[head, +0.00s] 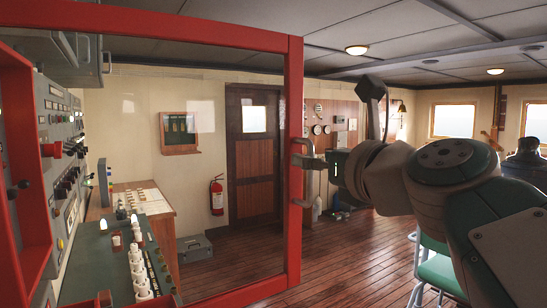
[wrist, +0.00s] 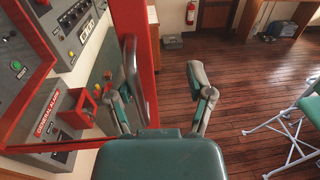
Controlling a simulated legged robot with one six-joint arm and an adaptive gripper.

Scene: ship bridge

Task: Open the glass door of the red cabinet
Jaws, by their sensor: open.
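The red cabinet (head: 40,185) is at the left of the head view, with switch panels beside its red frame. Its red-framed glass door (head: 294,100) stands swung out from it, and the room shows through the glass. The door's metal handle (head: 299,146) is on its outer edge. My gripper (head: 322,160) is at the handle, to the right of the door edge. In the wrist view my gripper (wrist: 164,85) is open, one finger on each side of the red door edge (wrist: 151,45). The grey handle (wrist: 130,65) is by the left finger; contact cannot be told.
A green chair (head: 437,265) stands at the right, also in the wrist view (wrist: 300,115). A console (head: 125,270) with levers shows behind the glass. A fire extinguisher (head: 217,196) and grey case (head: 194,248) are farther back.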

